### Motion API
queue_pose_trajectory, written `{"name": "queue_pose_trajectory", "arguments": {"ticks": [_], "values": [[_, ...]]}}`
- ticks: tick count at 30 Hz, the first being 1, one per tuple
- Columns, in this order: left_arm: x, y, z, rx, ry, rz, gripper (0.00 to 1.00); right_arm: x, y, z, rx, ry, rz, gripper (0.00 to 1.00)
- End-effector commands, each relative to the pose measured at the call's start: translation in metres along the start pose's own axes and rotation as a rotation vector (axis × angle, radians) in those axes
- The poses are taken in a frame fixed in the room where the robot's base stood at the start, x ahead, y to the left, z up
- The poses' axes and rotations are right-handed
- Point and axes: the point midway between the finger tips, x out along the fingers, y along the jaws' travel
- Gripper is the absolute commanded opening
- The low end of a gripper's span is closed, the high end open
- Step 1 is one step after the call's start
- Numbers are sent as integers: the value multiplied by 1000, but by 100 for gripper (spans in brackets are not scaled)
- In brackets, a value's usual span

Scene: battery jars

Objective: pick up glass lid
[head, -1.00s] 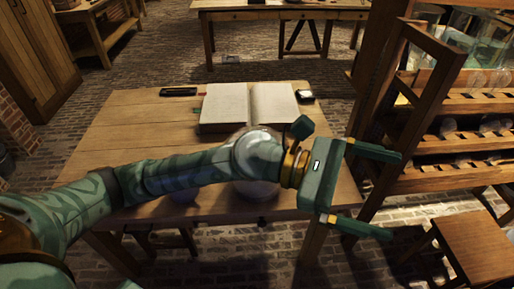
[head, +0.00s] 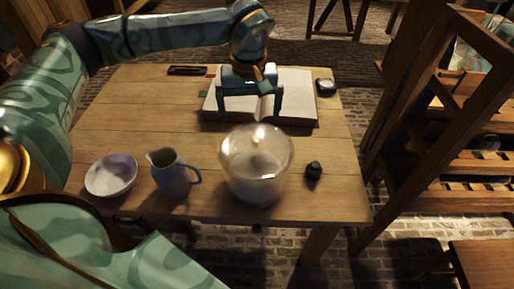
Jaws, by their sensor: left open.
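A clear glass jar (head: 256,172) stands upright near the front of the wooden table, right of its middle. My left gripper (head: 250,118) points down over the open book, behind the jar in the picture. Its two fingers are spread wide with nothing between them. It looks apart from the jar. My right gripper is not in view.
A jug (head: 172,174) and a white bowl (head: 111,176) stand left of the jar. A small dark object (head: 313,171) sits to its right. The open book (head: 298,98) lies behind. A wooden rack (head: 425,130) stands right of the table (head: 120,125).

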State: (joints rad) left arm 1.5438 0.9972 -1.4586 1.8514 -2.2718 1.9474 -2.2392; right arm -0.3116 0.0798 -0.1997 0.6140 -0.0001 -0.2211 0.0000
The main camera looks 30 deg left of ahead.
Motion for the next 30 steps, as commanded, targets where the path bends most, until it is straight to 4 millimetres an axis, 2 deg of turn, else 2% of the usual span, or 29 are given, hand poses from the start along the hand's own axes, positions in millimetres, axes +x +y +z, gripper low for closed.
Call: {"name": "queue_pose_trajectory", "arguments": {"ticks": [1,3,5,11,21,28,30], "values": [[18,1,0,1,-6,-4,100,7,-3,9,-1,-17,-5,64],[32,2,0,0,-4,-2,100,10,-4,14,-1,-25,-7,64],[40,2,0,0,-4,-1,100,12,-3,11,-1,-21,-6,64],[52,3,0,1,-2,1,100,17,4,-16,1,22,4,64],[101,8,-1,-1,-4,-1,100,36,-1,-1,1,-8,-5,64],[101,8,-1,0,-1,1,100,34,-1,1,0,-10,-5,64],[101,8,-1,0,-1,1,81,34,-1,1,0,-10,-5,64]]}}
